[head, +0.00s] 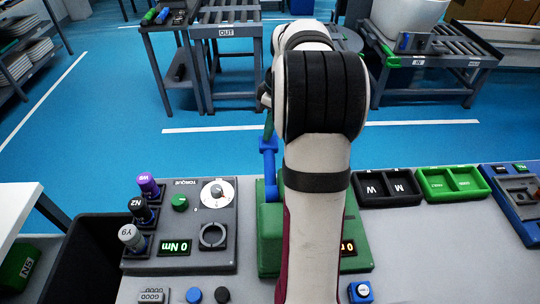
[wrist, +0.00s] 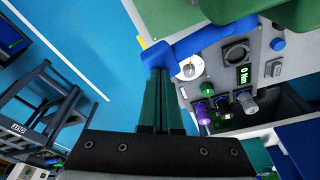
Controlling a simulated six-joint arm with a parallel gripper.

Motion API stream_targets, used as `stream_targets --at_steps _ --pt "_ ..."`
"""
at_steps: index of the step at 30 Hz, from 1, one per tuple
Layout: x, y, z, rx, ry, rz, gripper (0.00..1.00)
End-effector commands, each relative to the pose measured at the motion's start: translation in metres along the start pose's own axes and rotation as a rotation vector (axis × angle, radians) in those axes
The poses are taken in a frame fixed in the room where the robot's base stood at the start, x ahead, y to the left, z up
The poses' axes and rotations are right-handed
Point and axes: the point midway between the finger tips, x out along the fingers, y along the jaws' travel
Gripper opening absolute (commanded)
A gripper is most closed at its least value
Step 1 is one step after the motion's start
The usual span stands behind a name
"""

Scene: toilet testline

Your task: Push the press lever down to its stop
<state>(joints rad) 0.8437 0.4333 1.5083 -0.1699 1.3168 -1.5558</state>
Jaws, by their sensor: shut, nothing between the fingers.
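The green press (head: 270,235) stands at the front middle, largely hidden behind my arm. Its blue lever (head: 269,165) stands out on the press's left side; in the wrist view the lever (wrist: 215,40) runs from the green press body (wrist: 175,15) to a blue end at the fingertips. My gripper (wrist: 157,75) has green fingers, shut together and empty. The fingertips overlap the lever's blue end in the picture; I cannot tell whether they touch it. In the head view only a bit of the gripper (head: 268,128) shows above the lever.
A grey torque panel (head: 215,255) with a dial and a 0 Nm display is left of the press. Bottles (head: 132,237) stand at its left edge. Black trays (head: 385,188) and green trays (head: 452,183) are to the right.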

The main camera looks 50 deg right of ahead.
Motion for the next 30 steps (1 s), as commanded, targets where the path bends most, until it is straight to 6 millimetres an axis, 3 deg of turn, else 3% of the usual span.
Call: stream_targets --at_steps 30 --pt "0.046 -0.001 0.010 0.002 -0.003 -0.004 0.00"
